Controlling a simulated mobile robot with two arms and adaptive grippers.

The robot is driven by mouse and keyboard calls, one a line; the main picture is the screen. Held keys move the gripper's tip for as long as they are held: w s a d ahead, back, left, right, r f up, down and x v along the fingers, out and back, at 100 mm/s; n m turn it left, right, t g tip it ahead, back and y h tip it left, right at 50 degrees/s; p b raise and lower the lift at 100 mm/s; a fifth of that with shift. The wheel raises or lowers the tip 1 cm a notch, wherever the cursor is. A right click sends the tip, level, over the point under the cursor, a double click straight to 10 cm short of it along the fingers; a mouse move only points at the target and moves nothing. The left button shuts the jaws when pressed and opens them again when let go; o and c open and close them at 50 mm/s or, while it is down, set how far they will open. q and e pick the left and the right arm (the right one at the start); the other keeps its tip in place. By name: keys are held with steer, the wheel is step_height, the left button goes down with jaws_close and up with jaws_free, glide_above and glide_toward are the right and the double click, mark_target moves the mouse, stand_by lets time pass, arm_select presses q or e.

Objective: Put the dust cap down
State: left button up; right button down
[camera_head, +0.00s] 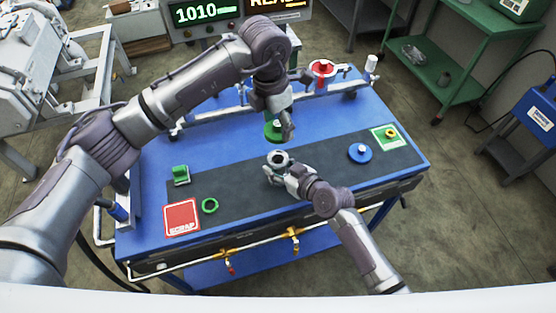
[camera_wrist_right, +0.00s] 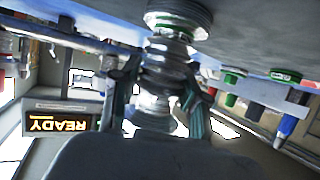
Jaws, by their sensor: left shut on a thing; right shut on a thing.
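In the head view my left gripper (camera_head: 277,128) is over the middle of the blue table (camera_head: 160,160), with its fingers pointing down. It is shut on a green round piece (camera_head: 271,133), which looks like the dust cap; the fingers hide part of it. My right gripper (camera_head: 277,172) is just below it in the picture, shut on a metal fitting (camera_head: 279,157) with a dark round opening facing up. In the right wrist view the fitting (camera_wrist_right: 166,75) stands between the two fingers. A green band shows near a wide metal disc (camera_wrist_right: 180,14) above it.
A red scrap tray (camera_head: 182,217), a green ring (camera_head: 209,205) and a green bracket (camera_head: 181,174) are on the mat's left. A blue disc (camera_head: 359,152) and a green tray (camera_head: 377,132) with a yellow ring are on the right. A red-handled valve (camera_head: 322,68) stands along the back.

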mark_target(279, 158)
arm_select(q)
step_height(279, 158, down, 10)
stand_by(0.5)
steer(key=shift+f, duration=0.1)
steer(key=shift+f, duration=0.4)
steer(key=o, duration=0.6)
steer(key=shift+c, duration=0.2)
steer(key=shift+r, duration=0.1)
steer(key=r, duration=0.4)
steer(key=a+r, duration=0.1)
steer(key=r, duration=0.7)
steer(key=shift+s+a+r, duration=0.15)
steer(key=shift+s+r, duration=0.25)
